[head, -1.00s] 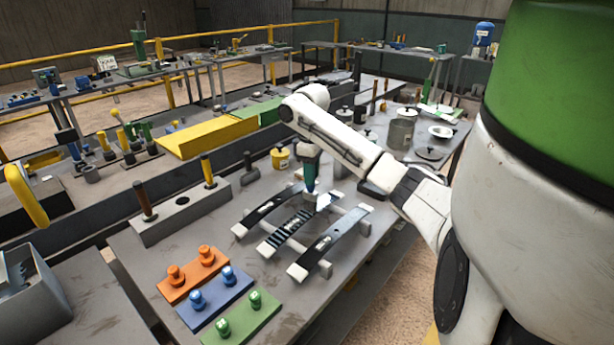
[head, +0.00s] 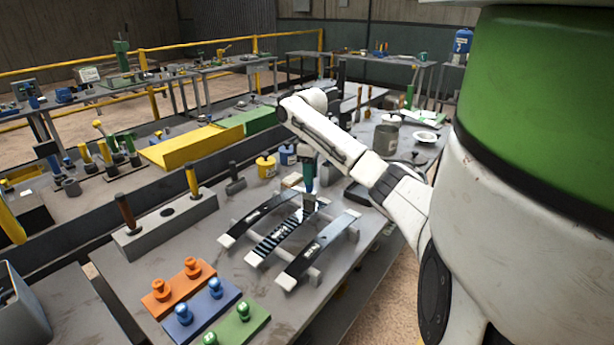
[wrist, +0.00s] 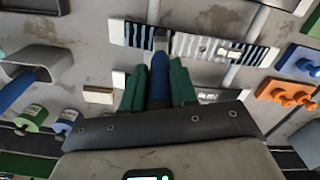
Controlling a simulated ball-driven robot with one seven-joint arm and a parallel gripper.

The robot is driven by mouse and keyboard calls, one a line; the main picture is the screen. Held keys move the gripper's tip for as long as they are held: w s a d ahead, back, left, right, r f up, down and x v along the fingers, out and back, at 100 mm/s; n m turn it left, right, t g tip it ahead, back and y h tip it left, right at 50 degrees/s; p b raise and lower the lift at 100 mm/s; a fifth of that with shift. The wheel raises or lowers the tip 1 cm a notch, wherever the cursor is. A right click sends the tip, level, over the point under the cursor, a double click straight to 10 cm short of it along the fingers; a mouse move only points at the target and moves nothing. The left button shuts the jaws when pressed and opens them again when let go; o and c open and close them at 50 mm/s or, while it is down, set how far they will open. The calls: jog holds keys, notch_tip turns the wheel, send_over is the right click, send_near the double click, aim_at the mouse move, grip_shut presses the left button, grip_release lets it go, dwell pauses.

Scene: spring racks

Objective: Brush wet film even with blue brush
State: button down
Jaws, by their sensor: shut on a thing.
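Three curved dark leaf springs with pale ends lie side by side on a rack on the bench. The middle spring (head: 277,239) carries dark and pale stripes across its face; in the wrist view the striped spring (wrist: 200,47) runs left to right with a white mark on it. My gripper (head: 309,181) is over the far part of this spring, pointing down. In the wrist view its green fingers (wrist: 157,85) are shut on the blue brush (wrist: 160,72), whose head reaches the striped face. Whether the bristles touch is unclear.
Orange (head: 179,290), blue (head: 201,309) and green (head: 236,327) knobbed blocks sit at the near bench edge. A grey block with upright handles (head: 168,223) stands left. Yellow (head: 266,167) and blue (head: 287,155) pots stand behind the springs. The left spring (head: 257,216) and right spring (head: 318,247) flank the striped one.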

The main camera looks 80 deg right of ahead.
jog(key=shift+s+d+f+b, duration=0.7)
jog(key=shift+s+d+b, duration=1.45)
jog(key=shift+d, duration=1.4)
jog(key=w+a+p, duration=0.1)
jog(key=a+p, duration=0.1)
jog(key=p, duration=0.2)
jog(key=w+a+r+p, duration=0.1)
jog(key=a+p, duration=0.1)
jog(key=p, duration=0.2)
jog(key=w+a+p, duration=0.2)
jog(key=p, duration=0.2)
jog(key=shift+a+r, duration=0.4)
jog(key=w+a+f, duration=0.1)
jog(key=w+a, duration=0.5)
jog(key=a, duration=0.4)
jog(key=w+a, duration=0.7)
jog(key=a, duration=0.4)
jog(key=shift+a+f+p, duration=0.15)
jog(key=shift+f+p, duration=0.2)
jog(key=shift+w+r, duration=0.1)
